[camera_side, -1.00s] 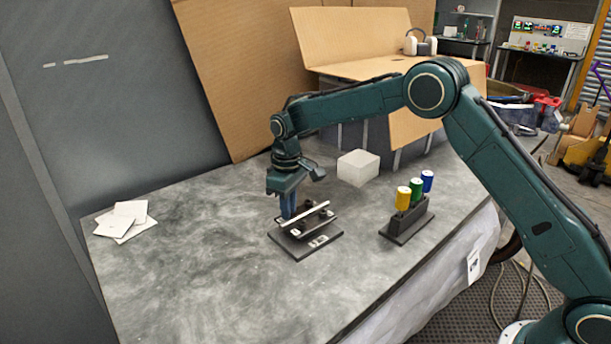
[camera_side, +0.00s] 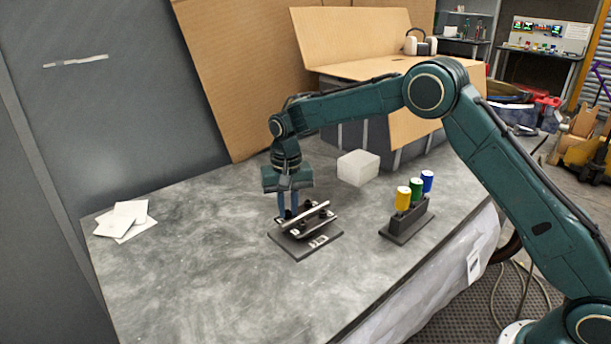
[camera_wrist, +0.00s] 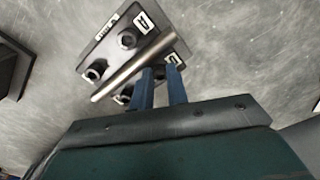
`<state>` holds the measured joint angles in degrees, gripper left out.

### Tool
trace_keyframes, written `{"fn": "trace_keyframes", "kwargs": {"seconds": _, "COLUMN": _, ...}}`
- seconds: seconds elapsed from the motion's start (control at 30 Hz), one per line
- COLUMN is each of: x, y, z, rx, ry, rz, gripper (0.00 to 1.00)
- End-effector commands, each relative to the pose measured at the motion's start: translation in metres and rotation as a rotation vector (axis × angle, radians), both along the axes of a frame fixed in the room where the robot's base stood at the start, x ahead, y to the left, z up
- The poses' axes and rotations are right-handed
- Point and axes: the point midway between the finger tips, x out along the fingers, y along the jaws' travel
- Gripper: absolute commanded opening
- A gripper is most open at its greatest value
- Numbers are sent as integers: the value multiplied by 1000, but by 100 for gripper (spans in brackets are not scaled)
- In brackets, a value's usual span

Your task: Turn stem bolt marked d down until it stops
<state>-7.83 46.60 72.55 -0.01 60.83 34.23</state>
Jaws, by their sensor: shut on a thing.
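A dark fixture plate (camera_side: 297,243) lies on the bench, with a pale metal bar (camera_side: 305,213) across it and several dark stem bolts. In the wrist view the bar (camera_wrist: 133,68) runs diagonally, and bolts show at the upper middle (camera_wrist: 127,40), the left (camera_wrist: 95,70) and partly behind the bar (camera_wrist: 123,97). White labels sit near them; I cannot read their letters. My gripper (camera_side: 288,213) points down at the fixture's far-left side. Its blue fingers (camera_wrist: 160,71) are shut on a stem bolt, which they mostly hide.
A dark rack (camera_side: 408,222) with yellow, green and blue cylinders stands right of the fixture. A whitish block (camera_side: 358,168) is behind it. White papers (camera_side: 125,220) lie at the left. The bench (camera_side: 190,270) is clear in front and to the left.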

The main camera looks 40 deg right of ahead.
Motion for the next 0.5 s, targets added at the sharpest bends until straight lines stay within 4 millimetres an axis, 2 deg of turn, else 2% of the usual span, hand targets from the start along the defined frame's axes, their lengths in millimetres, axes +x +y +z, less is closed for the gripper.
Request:
{"fn": "trace_keyframes", "kwargs": {"seconds": 0.2, "x": 0, "y": 0, "z": -1, "rx": 0, "ry": 0, "rz": -72, "gripper": 0}}
{"fn": "trace_keyframes", "kwargs": {"seconds": 0.5, "x": 0, "y": 0, "z": -1, "rx": 0, "ry": 1, "rz": -89, "gripper": 0}}
